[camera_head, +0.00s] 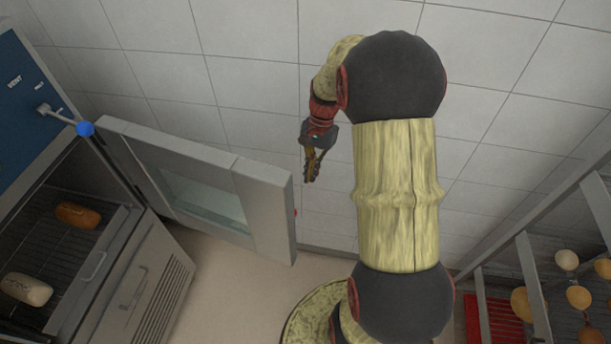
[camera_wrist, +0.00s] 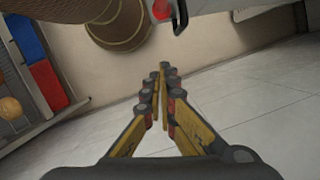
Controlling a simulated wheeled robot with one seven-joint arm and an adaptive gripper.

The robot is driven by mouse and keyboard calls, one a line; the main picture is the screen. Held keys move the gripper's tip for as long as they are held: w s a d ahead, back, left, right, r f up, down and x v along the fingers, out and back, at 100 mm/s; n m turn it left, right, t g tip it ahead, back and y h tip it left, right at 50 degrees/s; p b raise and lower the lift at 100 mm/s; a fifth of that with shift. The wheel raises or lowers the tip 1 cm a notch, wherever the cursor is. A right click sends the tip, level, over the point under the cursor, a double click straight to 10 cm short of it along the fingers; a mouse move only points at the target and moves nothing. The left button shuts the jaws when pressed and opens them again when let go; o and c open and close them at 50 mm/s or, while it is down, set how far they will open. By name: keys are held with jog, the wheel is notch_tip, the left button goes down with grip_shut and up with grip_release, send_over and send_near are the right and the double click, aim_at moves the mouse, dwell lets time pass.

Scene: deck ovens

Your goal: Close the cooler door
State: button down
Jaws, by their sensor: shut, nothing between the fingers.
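The door (camera_head: 262,205), a grey frame with a glass window, stands wide open from the cabinet on the left of the head view. Its free edge points toward the middle of the picture. My gripper (camera_head: 312,166) is just right of that edge, and the two look apart. In the wrist view my gripper's fingers (camera_wrist: 163,72) meet at the tips with nothing between them. A pale panel, which looks like the door (camera_wrist: 215,5), crosses the top of the wrist view. It carries a dark handle (camera_wrist: 181,18) and a red spot (camera_wrist: 160,9) beyond the fingertips.
Inside the cabinet, a brown loaf (camera_head: 78,214) and a pale loaf (camera_head: 26,289) lie on wire racks. A lever with a blue knob (camera_head: 85,128) juts out near the door's upper corner. A rack with round items (camera_head: 578,297) and a red tray (camera_head: 490,318) stands at right.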

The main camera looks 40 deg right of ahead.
jog(key=s+a+f+b, duration=0.1)
jog(key=s+a+f, duration=0.1)
jog(key=a+f, duration=0.3)
jog(key=shift+x, duration=0.95)
jog(key=shift+w+a, duration=0.1)
jog(key=shift+a, duration=0.1)
